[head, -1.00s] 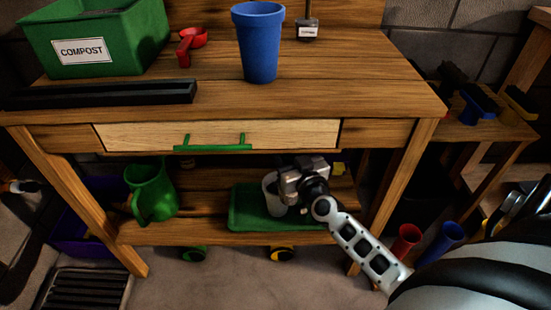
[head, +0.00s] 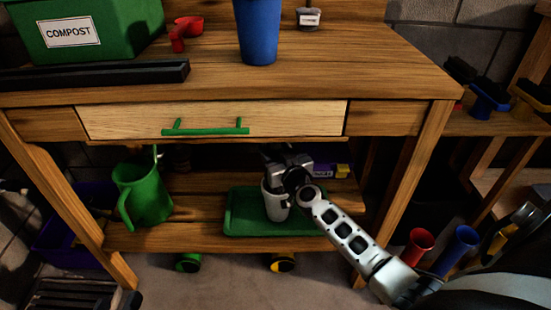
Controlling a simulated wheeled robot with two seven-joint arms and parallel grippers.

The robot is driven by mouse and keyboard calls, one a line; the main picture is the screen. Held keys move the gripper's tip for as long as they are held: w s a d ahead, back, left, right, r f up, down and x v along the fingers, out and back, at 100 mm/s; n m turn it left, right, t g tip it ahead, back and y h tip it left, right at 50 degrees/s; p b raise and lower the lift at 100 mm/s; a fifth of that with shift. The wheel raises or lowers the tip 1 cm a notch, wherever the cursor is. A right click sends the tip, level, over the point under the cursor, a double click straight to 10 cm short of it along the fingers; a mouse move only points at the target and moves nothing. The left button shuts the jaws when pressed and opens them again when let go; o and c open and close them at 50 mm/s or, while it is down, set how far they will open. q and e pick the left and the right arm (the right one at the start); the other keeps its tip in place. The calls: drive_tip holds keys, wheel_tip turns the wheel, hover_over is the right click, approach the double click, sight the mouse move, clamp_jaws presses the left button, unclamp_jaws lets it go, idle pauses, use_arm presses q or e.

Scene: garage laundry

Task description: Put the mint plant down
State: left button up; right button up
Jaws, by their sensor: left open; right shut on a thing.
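A light grey pot (head: 276,203), which looks like the mint plant's pot, is at the green tray (head: 235,221) on the bench's lower shelf. It looks upright, and its base appears to be on or just above the tray. My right gripper (head: 274,182) reaches in from the lower right and is shut on the pot's upper part. The gripper hides the top of the pot, and no leaves can be made out. My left gripper is not in view.
The drawer (head: 215,118) with a green handle is above the shelf. A green watering can (head: 143,190) stands left of the tray, and a purple box (head: 322,170) lies behind it. A blue cup (head: 258,35) stands on the bench top. Bare shelf (head: 195,213) separates can and tray.

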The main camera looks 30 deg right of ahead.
drive_tip(key=shift+f, duration=0.15)
drive_tip(key=o, duration=1.4)
use_arm(q)
drive_tip(key=shift+r, duration=0.15)
use_arm(e)
drive_tip(key=shift+s+p, duration=0.2)
drive_tip(key=shift+p, duration=0.1)
use_arm(q)
drive_tip(key=shift+s+a+f+m+g+y+p, duration=0.25)
drive_tip(key=shift+a+f+m+g+y+p, duration=0.25)
drive_tip(key=shift+p, duration=0.7)
use_arm(e)
drive_tip(key=s, duration=0.3)
drive_tip(key=s+a, duration=0.1)
drive_tip(key=s, duration=0.3)
drive_tip(key=s+a, duration=0.1)
drive_tip(key=s, duration=0.3)
drive_tip(key=shift+s, duration=0.25)
use_arm(q)
drive_tip(key=shift+w+d, duration=0.1)
